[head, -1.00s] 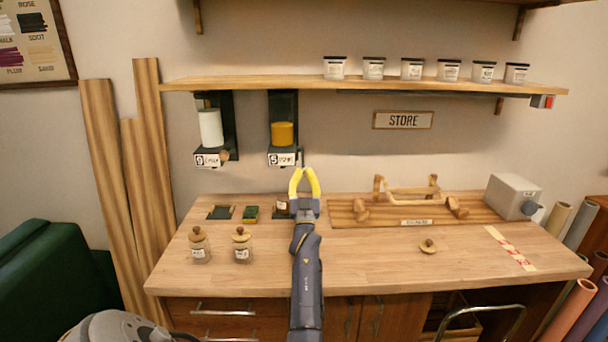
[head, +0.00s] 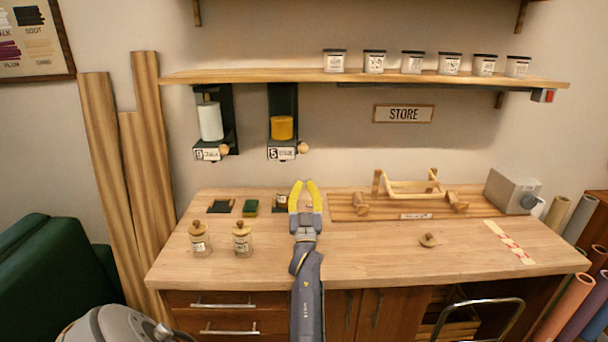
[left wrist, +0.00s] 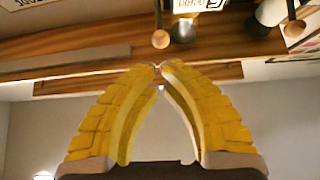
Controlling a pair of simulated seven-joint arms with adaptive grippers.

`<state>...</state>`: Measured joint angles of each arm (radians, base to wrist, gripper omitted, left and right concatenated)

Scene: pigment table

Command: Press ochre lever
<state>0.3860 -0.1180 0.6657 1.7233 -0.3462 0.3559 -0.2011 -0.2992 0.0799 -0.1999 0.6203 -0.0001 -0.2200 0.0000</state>
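The ochre dispenser (head: 284,104) hangs under the shelf, with a yellow block and a "5" label. Its lever ends in a round wooden knob (head: 304,148), right of the label; the knob also shows in the left wrist view (left wrist: 160,39). My left gripper (head: 305,182) points up in front of the bench, below the knob and apart from it. Its yellow fingers (left wrist: 158,66) meet at the tips in the wrist view, with nothing between them. My right gripper is not in view.
A white-filled dispenser (head: 210,122) with its own knob (head: 224,149) hangs to the left. Small dark trays (head: 221,206) lie behind two corked jars (head: 242,240). A wooden rack (head: 405,205) and a grey box (head: 511,191) stand right. The front bench is mostly clear.

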